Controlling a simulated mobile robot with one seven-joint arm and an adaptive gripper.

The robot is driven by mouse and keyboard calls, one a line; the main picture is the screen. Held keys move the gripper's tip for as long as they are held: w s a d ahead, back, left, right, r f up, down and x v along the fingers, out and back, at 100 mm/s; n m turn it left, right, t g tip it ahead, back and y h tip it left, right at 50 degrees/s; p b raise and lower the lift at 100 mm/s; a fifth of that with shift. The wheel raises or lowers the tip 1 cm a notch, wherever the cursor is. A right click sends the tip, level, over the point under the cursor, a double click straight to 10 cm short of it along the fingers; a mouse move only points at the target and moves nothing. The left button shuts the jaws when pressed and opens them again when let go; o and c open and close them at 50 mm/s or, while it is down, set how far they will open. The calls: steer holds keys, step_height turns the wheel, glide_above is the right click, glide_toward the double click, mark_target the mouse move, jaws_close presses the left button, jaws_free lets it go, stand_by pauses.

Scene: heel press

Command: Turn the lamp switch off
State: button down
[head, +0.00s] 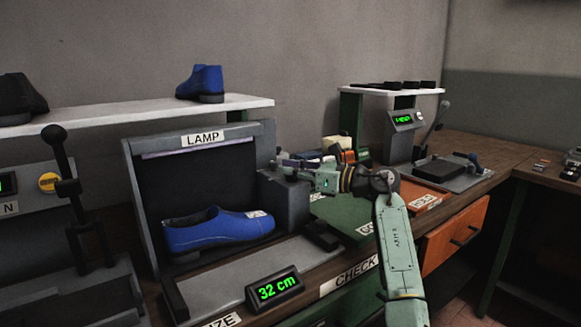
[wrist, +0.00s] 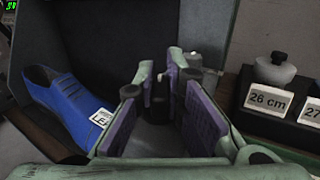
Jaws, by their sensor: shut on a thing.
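The lamp booth (head: 128,160) is a grey box labelled LAMP, with a dark inside and a pale strip (head: 190,151) under its top edge. I cannot tell whether the strip is lit. My gripper (head: 287,166) is at the grey block (head: 285,203) on the booth's right side. In the wrist view my gripper (wrist: 160,82) has its purple-padded fingers around a small dark piece with a light tip (wrist: 160,77), which looks like the lamp switch. The fingers hide much of it, so its position is unclear.
A blue shoe (head: 220,231) with a white tag lies inside the booth. A 32 cm display (head: 275,288) stands in front. A lever machine (head: 75,215) is on the left.

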steer(key=shift+f+n+g, duration=0.15)
steer(key=shift+n+g, duration=0.15)
steer(key=shift+g, duration=0.1)
steer(key=c, duration=1.7)
jaws_free()
steer(key=shift+o, duration=0.2)
steer(key=shift+d, duration=0.1)
steer(key=v, duration=1.1)
steer(key=shift+s+d, duration=0.2)
steer(key=shift+d, duration=0.15)
